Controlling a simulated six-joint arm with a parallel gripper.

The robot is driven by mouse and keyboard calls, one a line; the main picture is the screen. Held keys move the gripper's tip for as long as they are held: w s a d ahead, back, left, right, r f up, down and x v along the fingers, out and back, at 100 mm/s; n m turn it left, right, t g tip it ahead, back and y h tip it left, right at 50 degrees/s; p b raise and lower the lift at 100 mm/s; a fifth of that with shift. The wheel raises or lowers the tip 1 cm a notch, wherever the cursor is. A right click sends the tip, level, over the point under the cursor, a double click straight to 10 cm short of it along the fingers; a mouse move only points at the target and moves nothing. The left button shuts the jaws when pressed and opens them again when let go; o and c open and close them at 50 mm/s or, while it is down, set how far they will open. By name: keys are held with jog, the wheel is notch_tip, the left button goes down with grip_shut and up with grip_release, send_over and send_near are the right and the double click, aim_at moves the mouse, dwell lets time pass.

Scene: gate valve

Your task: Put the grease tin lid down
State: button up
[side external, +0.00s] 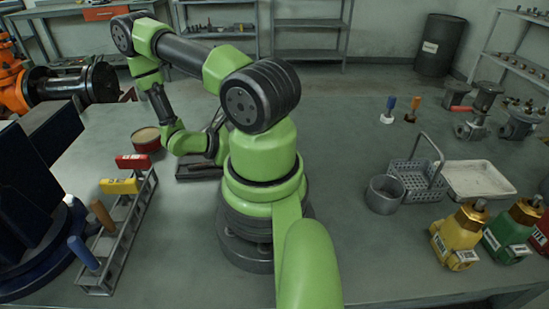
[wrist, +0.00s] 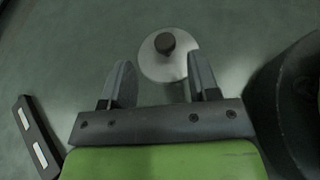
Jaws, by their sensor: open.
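A pale round disc with a dark knob, which looks like the grease tin lid (wrist: 150,68), lies flat on the grey surface in the wrist view. My gripper (wrist: 160,70) is open, its two fingers apart and nothing clamped between them. The lid appears just beyond and between the fingertips; I cannot tell the height gap. In the side view a round reddish tin with tan contents (side external: 147,138) stands open on the bench, left of my forearm. The lid and my fingers are hidden behind my arm there.
A rack of coloured-handled tools (side external: 118,235) stands at the front left. A dark rounded body (wrist: 290,100) is close at the right in the wrist view, and a dark bar with white patches (wrist: 38,140) at the left.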

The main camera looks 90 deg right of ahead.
jog(key=x, duration=0.5)
jog(key=shift+s+a+f, duration=0.1)
jog(key=shift+s+a, duration=0.05)
jog(key=shift+a, duration=0.1)
grip_shut()
notch_tip(320, 180, up, 10)
jog(key=shift+r, duration=0.1)
dwell(0.6)
